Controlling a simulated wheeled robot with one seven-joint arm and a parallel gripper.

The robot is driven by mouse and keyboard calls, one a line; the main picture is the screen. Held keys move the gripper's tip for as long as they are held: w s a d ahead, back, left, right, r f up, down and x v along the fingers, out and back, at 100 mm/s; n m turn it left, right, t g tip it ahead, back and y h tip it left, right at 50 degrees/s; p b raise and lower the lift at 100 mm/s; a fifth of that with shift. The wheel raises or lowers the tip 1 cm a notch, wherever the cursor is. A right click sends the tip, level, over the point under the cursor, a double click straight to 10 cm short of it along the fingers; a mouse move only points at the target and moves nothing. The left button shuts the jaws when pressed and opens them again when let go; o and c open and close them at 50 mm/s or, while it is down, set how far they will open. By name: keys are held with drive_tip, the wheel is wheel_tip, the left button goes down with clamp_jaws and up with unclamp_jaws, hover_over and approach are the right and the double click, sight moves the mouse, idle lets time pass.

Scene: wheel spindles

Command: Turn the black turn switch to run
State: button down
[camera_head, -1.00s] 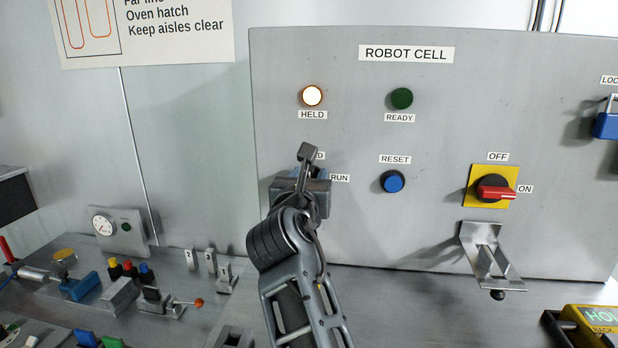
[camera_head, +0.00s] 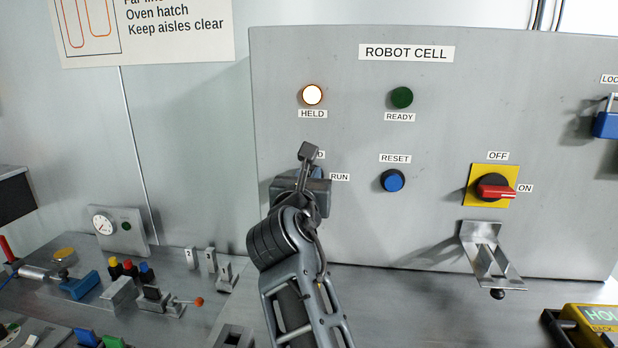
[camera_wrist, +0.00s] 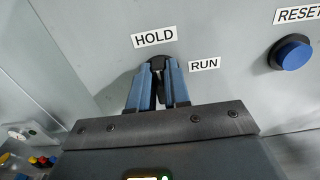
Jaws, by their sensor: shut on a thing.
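The black turn switch (camera_wrist: 157,64) sits on the grey panel between the HOLD label (camera_wrist: 155,38) and the RUN label (camera_wrist: 205,64). In the wrist view only a small dark part of it shows; my fingers cover the rest. My gripper (camera_wrist: 160,72) is shut on the switch, with its two blue fingers on either side of it. In the head view my gripper (camera_head: 318,174) is at the panel and hides the switch. Which way the switch handle points cannot be told clearly. The white HELD lamp (camera_head: 312,95) is lit, and the green READY lamp (camera_head: 402,97) looks dark.
The blue RESET button (camera_head: 392,181) is to the right of my gripper. Farther right are a red ON/OFF switch (camera_head: 495,191) on a yellow plate and a metal bracket (camera_head: 488,256). A bench with several small controls lies at lower left.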

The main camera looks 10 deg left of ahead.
drive_tip(key=shift+m, duration=0.3)
drive_tip(key=shift+d+f+m+b, duration=0.25)
drive_tip(key=shift+m+b, duration=0.6)
drive_tip(key=shift+m, duration=2)
drive_tip(key=shift+d+f+m+b, duration=0.25)
drive_tip(key=shift+m+b, duration=0.65)
drive_tip(key=shift+m, duration=2)
drive_tip(key=shift+d+f+m+b, duration=0.25)
drive_tip(key=shift+m+b, duration=0.6)
drive_tip(key=shift+m, duration=2)
drive_tip(key=shift+a, duration=0.1)
drive_tip(key=c, duration=1.1)
unclamp_jaws()
drive_tip(key=shift+s, duration=0.1)
drive_tip(key=s, duration=0.7)
drive_tip(key=shift+s+a+b, duration=0.1)
drive_tip(key=shift+s+b, duration=0.25)
